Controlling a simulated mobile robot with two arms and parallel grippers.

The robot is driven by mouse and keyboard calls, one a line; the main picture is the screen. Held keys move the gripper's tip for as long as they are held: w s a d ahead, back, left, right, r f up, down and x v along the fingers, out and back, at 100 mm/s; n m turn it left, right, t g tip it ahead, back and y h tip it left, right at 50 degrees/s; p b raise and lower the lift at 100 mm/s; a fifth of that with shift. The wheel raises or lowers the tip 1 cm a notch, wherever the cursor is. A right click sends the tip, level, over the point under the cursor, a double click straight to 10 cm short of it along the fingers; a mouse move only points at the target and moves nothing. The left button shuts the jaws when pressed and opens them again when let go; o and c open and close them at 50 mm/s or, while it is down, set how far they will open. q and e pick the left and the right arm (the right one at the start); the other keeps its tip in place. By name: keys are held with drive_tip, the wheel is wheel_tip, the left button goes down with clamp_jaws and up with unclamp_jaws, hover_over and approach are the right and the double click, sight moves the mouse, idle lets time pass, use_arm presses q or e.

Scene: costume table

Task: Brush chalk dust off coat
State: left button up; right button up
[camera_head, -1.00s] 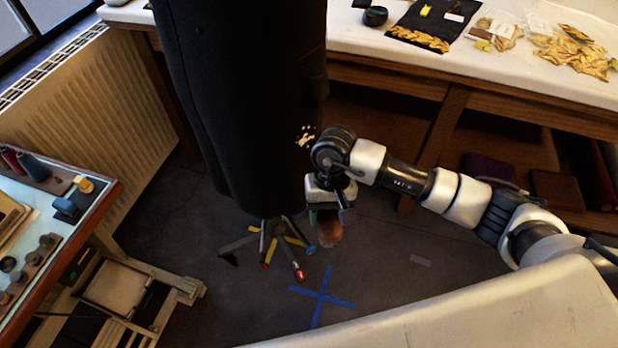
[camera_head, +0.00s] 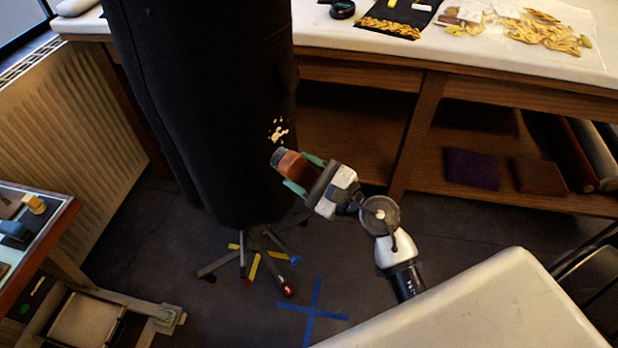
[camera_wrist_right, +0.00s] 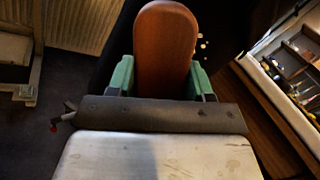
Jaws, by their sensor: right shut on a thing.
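The black coat (camera_head: 205,90) hangs upright on a stand in the head view. Pale chalk marks (camera_head: 278,130) show near its lower right edge. My right gripper (camera_head: 292,172) is shut on a brown wooden brush (camera_head: 295,166), just below the chalk marks. The brush's end is at the coat's edge; I cannot tell whether it touches. In the right wrist view the brush (camera_wrist_right: 165,50) stands between the green fingertips, its smooth back toward the camera, and a few pale specks (camera_wrist_right: 202,42) show beside it. My left gripper is out of view.
The stand's legs (camera_head: 262,262) spread on the dark floor by a blue tape cross (camera_head: 313,312). A white-topped table (camera_head: 400,40) with gold trim pieces (camera_head: 540,32) stands behind. A side table (camera_head: 55,222) is at left.

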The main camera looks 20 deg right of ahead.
drive_tip(key=shift+d+f+t, duration=0.2)
drive_tip(key=shift+d+t, duration=0.1)
drive_tip(key=shift+d, duration=0.2)
drive_tip(key=shift+w+d+m+h, duration=0.1)
drive_tip(key=shift+m+h, duration=0.2)
drive_tip(key=x, duration=0.3)
drive_tip(key=shift+w+f, duration=0.1)
drive_tip(key=shift+w, duration=0.1)
drive_tip(key=shift+p+x, duration=0.3)
drive_tip(key=shift+x, duration=0.85)
drive_tip(key=shift+f+x, duration=0.15)
drive_tip(key=shift+x, duration=0.6)
drive_tip(key=shift+f+x, duration=0.1)
drive_tip(key=shift+x, duration=0.6)
drive_tip(key=shift+w+d, duration=0.1)
drive_tip(key=shift+d, duration=0.05)
